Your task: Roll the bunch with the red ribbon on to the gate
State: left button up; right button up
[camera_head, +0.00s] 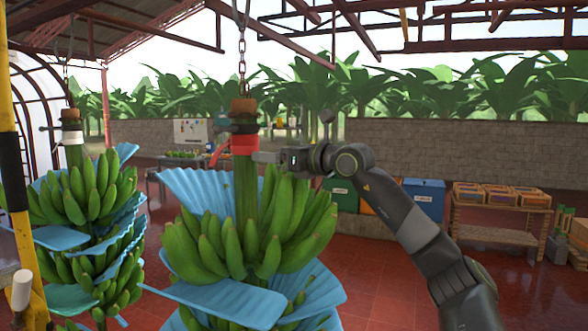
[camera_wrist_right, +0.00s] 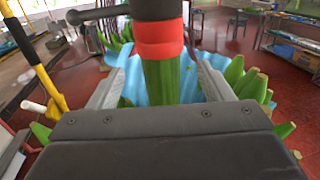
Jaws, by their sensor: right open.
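The bunch with the red ribbon (camera_head: 243,146) hangs from a chain at the centre, its green bananas (camera_head: 265,235) layered with blue sheets. The ribbon also shows around the stem in the right wrist view (camera_wrist_right: 160,42), below a black band. My right gripper (camera_head: 262,157) is at the stem just below the ribbon. In the right wrist view its open fingers (camera_wrist_right: 158,85) stand on either side of the green stem. I cannot tell if they touch it. A dark arched frame (camera_head: 38,95) stands at far left; I cannot tell if it is the gate. My left gripper is out of view.
A second bunch (camera_head: 85,200) with a white band hangs at left. A yellow post (camera_head: 22,200) with a white cylinder stands at the left edge. Blue bins (camera_head: 424,197) and a rack of crates (camera_head: 500,195) stand behind at right. Red tiled floor is open at lower right.

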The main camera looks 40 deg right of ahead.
jog(key=s, duration=0.1)
jog(key=s+b, duration=0.1)
jog(key=s+d+b, duration=0.1)
jog(key=shift+s+f, duration=0.1)
jog(key=shift+f, duration=0.15)
jog(key=shift+s+r+b, duration=0.2)
jog(key=shift+s+b, duration=0.4)
jog(key=shift+s, duration=0.3)
